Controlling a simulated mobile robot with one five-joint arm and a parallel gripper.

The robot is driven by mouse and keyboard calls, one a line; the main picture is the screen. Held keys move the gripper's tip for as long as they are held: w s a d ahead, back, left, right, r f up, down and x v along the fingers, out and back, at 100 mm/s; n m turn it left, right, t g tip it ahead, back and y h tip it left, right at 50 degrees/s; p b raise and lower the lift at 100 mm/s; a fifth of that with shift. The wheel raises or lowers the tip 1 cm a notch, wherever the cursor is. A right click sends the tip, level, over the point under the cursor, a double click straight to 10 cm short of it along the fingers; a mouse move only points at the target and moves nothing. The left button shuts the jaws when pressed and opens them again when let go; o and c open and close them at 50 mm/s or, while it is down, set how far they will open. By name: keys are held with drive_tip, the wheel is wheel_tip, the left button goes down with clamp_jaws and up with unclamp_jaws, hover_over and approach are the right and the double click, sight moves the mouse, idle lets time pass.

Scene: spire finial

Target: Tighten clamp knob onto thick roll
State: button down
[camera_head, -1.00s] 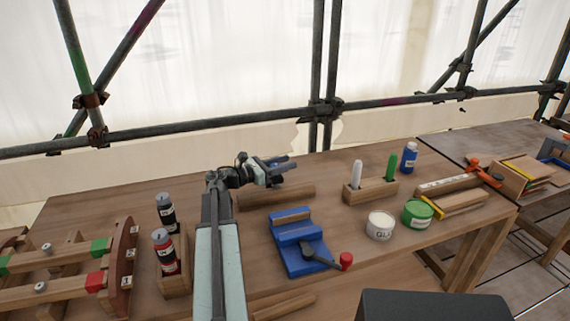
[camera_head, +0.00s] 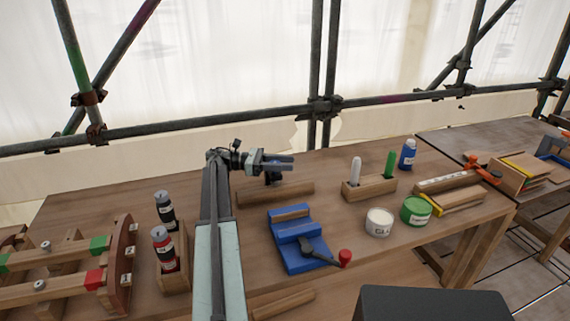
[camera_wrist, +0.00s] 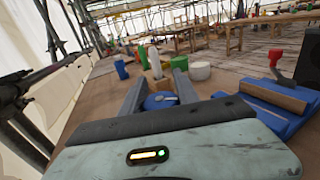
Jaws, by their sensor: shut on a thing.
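My gripper (camera_head: 280,164) is level above the back of the wooden workbench. It is shut on a small blue knob (camera_wrist: 160,101) with a dark part, which sits between the two grey fingers in the wrist view. In the head view the dark part hangs below the fingers, just above or behind a wooden strip (camera_head: 275,195). I cannot tell whether it touches the strip. A blue vise-like block (camera_head: 303,263) with a wooden piece and a red-tipped lever (camera_head: 345,257) stands in front. I cannot clearly tell which piece is the thick roll.
A wooden holder (camera_head: 371,189) with white and green sticks stands right, near a white tub (camera_head: 378,223), a green tin (camera_head: 416,211) and a blue bottle (camera_head: 407,154). Two bottles in a wooden rack (camera_head: 175,277) stand left of my arm. Scaffold poles (camera_head: 300,116) run behind the bench.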

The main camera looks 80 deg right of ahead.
idle(0.4)
drive_tip(key=c, duration=0.9)
unclamp_jaws()
drive_tip(key=shift+w, duration=0.1)
drive_tip(key=w, duration=0.7)
drive_tip(key=shift+w, duration=0.3)
